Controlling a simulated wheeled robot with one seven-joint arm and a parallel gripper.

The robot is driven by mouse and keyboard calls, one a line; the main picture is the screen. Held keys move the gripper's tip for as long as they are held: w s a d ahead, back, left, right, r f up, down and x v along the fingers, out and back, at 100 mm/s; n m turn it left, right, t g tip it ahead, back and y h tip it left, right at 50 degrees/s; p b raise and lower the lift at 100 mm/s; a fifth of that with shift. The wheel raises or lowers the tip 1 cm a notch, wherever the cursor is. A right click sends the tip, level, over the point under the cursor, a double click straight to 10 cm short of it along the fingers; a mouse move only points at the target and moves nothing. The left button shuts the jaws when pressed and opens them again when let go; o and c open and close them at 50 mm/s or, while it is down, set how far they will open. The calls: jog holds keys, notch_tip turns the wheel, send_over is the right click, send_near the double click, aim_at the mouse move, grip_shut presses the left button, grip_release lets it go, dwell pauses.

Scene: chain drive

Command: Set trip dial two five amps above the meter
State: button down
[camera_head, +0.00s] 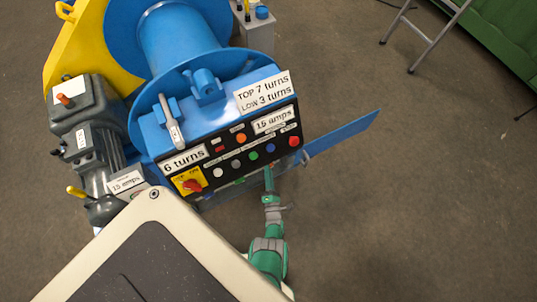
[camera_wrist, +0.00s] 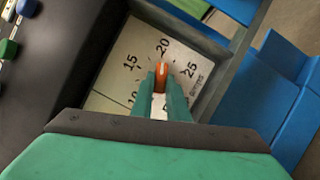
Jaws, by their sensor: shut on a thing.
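The trip dial (camera_wrist: 120,58) is a pale plate in the wrist view, marked 10, 15, 20 and 25, with "amps" lettered near the right side. Its orange knob (camera_wrist: 160,72) has a white line pointing up, close to the 20 mark. My gripper (camera_wrist: 161,82) is shut on the knob, one green finger on each side. In the head view my gripper reaches up to the lower edge of the black control panel (camera_head: 222,172); its fingertips and the dial are hidden there. A label reading 15 amps (camera_head: 275,121) is on the panel, and another amps label (camera_head: 126,182) is by the grey motor.
A dark frame (camera_wrist: 225,75) borders the dial closely on the right. The panel carries a red switch (camera_head: 192,185), several coloured buttons and a 6 turns label (camera_head: 184,159). The blue drum (camera_head: 180,40) stands behind.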

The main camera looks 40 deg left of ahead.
jog(key=shift+s+d, duration=0.15)
dwell(0.5)
jog(key=c, duration=1.7)
grip_release()
jog(key=shift+v, duration=5.35)
